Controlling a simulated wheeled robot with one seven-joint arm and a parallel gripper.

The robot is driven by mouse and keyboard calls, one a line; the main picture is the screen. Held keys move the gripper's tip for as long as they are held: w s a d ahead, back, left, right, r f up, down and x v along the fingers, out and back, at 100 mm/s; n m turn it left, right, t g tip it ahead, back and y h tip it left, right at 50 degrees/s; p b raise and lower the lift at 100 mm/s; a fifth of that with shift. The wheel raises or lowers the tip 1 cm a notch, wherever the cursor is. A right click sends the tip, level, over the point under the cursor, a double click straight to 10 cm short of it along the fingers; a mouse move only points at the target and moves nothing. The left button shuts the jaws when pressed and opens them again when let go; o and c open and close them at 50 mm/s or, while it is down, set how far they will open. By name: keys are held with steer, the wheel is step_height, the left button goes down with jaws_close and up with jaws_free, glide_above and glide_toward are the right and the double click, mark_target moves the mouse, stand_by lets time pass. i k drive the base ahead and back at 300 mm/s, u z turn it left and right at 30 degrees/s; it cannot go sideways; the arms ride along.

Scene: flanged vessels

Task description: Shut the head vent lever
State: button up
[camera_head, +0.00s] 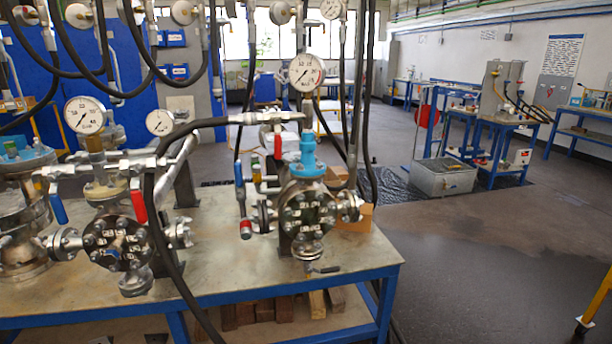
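Several lever handles show. On the right vessel are an upright red lever (277,147), a blue lever (239,172) and a small dark lever (325,269) below, lying roughly level. On the left vessel a blue lever (57,208) hangs tilted and a red lever (138,205) hangs down. I cannot tell which one is the head vent lever. My gripper is not in view.
The bench top (225,262) has some bare room between the vessels. A black hose (152,235) hangs in front of the left vessel. Pressure gauges (306,73) stand above. The floor (460,250) right of the bench is mostly clear, with a yellow frame (595,300) at the right edge.

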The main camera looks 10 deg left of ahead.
mark_target(238, 170)
steer(key=z, duration=1.8)
steer(key=k, duration=0.75)
steer(key=u, duration=2)
steer(key=i, duration=0.5)
steer(key=u, duration=0.1)
